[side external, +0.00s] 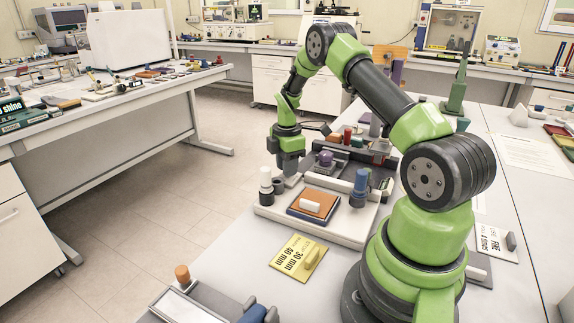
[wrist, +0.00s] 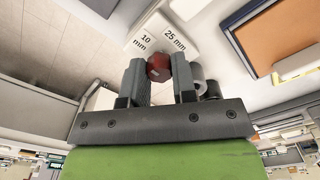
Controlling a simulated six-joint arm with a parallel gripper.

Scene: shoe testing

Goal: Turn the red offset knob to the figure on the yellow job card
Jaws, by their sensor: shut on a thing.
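The red offset knob (wrist: 159,67) shows in the wrist view between the two fingers of my gripper (wrist: 158,75), which are shut on it. Behind it is a white plate (wrist: 150,35) marked 10 mm and 25 mm; I cannot make out a pointer on the knob. In the side view my gripper (side external: 289,172) points down at the far left part of the bench fixture, and the knob is hidden there. The yellow job card (side external: 298,259) lies flat near the bench's front left edge. It bears two upside-down mm figures, too small to read surely.
White and dark posts (side external: 265,183) stand close to the left of my gripper. An orange and blue block (side external: 313,205) and a blue-topped post (side external: 359,187) stand on the pale base (side external: 340,236). A grey tray (side external: 190,300) lies at the front.

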